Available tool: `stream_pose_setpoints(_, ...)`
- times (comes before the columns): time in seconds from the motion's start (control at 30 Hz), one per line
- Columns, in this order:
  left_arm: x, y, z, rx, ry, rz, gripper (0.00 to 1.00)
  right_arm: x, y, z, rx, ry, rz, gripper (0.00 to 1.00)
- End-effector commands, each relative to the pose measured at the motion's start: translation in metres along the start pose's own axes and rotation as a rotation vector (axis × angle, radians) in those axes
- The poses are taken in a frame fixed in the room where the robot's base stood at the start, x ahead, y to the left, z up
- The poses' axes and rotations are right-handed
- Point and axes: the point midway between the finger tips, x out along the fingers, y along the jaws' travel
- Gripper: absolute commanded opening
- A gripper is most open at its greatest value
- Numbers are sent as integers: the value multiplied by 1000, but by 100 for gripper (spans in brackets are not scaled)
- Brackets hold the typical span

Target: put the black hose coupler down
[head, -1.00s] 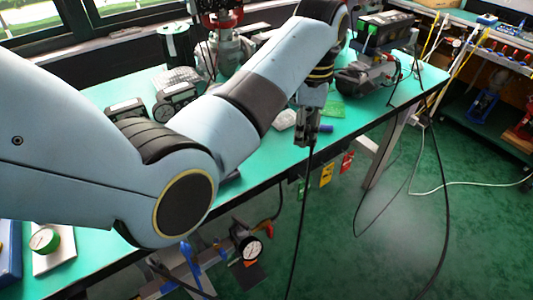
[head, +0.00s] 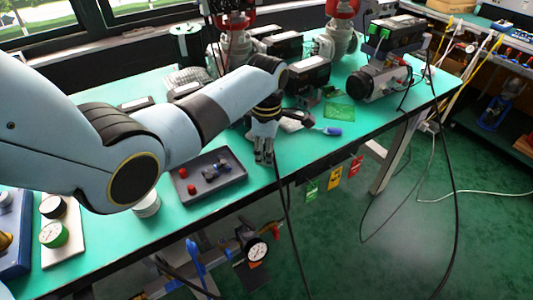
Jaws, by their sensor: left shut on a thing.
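My left gripper (head: 264,157) is near the front edge of the green table (head: 300,160), to the right of a dark tray. It is shut on the black hose coupler, which is mostly hidden by the fingers. A black hose (head: 283,200) hangs from the fingertips, past the table edge and toward the floor. I cannot tell whether the coupler touches the table. My right gripper is not in view.
The dark tray (head: 240,178) holds red caps and small fittings. Valves and actuators stand behind. Coloured tags (head: 334,178) hang below the table edge. Bare table shows right of the gripper.

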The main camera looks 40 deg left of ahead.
Motion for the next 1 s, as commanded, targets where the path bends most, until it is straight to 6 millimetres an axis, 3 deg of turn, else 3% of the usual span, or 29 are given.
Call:
stream_pose_setpoints(0.33, 3, 0, 0, 0, 0, 1, 0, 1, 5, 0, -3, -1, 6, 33)
stream_pose_setpoints(0.37, 3, 0, 0, 0, 0, 1, 22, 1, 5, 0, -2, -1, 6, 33)
stream_pose_setpoints(0.53, 3, 0, 0, 0, 0, 1, 42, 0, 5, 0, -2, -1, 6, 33)
stream_pose_setpoints(0.83, 0, 0, 0, 0, 0, 2, 42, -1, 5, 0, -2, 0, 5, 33)
stream_pose_setpoints(1.0, -24, 1, 0, 0, -1, 5, 42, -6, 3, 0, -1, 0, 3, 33)
